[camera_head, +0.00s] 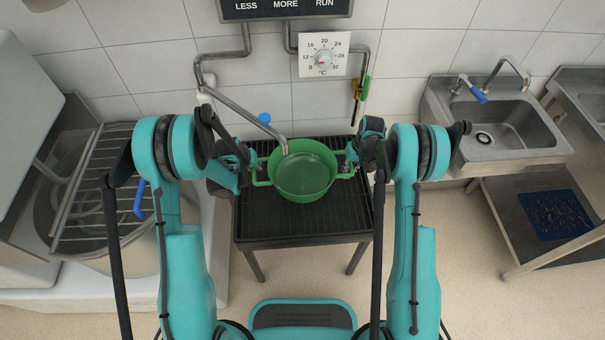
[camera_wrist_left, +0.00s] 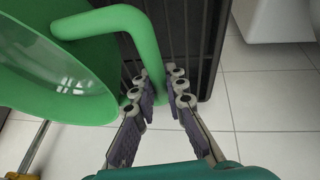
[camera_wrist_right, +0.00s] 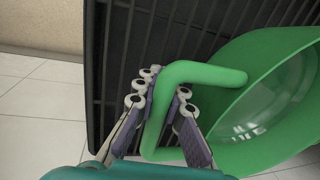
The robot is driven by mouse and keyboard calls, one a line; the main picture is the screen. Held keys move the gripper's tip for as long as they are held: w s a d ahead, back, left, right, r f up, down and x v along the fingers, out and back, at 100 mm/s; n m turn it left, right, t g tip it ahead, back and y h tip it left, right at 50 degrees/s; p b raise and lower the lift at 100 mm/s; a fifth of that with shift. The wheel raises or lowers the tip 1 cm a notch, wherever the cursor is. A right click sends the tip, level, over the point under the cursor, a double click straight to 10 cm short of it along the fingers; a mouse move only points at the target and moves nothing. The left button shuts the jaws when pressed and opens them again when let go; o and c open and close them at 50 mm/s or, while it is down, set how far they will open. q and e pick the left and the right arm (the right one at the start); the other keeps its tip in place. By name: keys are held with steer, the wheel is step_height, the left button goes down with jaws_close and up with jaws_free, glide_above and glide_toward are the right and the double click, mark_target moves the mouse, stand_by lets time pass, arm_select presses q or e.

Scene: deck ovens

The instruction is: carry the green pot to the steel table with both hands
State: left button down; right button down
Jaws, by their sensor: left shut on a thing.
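The green pot (camera_head: 304,176) stands upright on a dark slatted stand (camera_head: 300,231), in the middle of the head view. My left gripper (camera_head: 254,167) is shut on the pot's left handle; in the left wrist view, its fingers (camera_wrist_left: 158,88) are on either side of the handle bar (camera_wrist_left: 135,35). My right gripper (camera_head: 350,164) is at the right handle; in the right wrist view, its open fingers straddle the handle (camera_wrist_right: 195,74). The steel table (camera_head: 508,207) is at the right, with a dark blue mat (camera_head: 555,214) on it.
A bent pipe spout (camera_head: 240,108) reaches down to the pot's back rim. A steel sink (camera_head: 497,130) stands behind the steel table. A large vessel under a wire rack (camera_head: 95,185) is at the left. The floor (camera_head: 465,260) between the stand and the steel table is clear.

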arm_select(q)
steer(key=shift+r, duration=0.2)
arm_select(e)
steer(key=shift+r, duration=0.15)
